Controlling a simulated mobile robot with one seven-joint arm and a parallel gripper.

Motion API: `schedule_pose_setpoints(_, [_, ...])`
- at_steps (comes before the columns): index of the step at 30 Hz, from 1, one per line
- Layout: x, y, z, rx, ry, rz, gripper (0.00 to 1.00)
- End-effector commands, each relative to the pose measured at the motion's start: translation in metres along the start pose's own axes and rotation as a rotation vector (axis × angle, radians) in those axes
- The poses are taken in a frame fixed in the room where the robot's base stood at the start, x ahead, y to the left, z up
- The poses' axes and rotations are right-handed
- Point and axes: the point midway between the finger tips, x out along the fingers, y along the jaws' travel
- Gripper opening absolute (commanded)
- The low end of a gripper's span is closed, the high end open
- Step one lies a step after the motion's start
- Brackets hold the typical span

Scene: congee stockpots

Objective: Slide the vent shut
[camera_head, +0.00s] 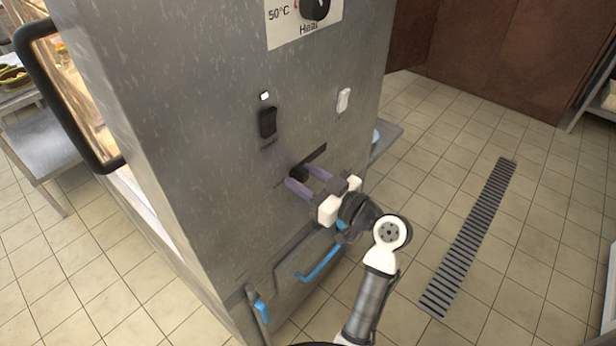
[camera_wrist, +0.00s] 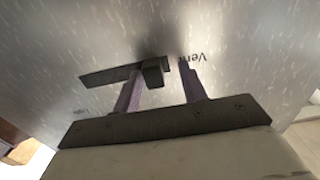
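The vent slider is a small dark knob (camera_head: 299,173) on the steel cabinet's front. A dark slot (camera_head: 318,154) runs from it up to the right. In the wrist view the knob (camera_wrist: 153,74) sits at the right end of the dark slot (camera_wrist: 105,76), beside an upside-down "Vent" label (camera_wrist: 199,58). My gripper (camera_head: 302,176) has its two purple fingers apart, one on each side of the knob. In the wrist view my gripper (camera_wrist: 160,75) has its left finger close to the knob and a gap at the right finger. Contact is unclear.
Above are a heat dial (camera_head: 316,8), a black switch (camera_head: 267,122) and a white switch (camera_head: 343,100). Below is a panel with a blue handle (camera_head: 320,264). A large door handle (camera_head: 62,95) is at the left. The tiled floor at right is clear, with a drain grate (camera_head: 468,238).

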Motion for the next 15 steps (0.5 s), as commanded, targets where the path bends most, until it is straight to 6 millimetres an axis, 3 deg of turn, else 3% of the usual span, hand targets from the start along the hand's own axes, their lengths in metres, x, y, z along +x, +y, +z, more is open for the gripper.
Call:
schedule_pose_setpoints(9, [-0.004,0.002,0.000,-0.001,0.001,0.005,0.42])
schedule_pose_setpoints(15, [-0.035,0.002,0.003,-0.002,0.001,0.010,0.42])
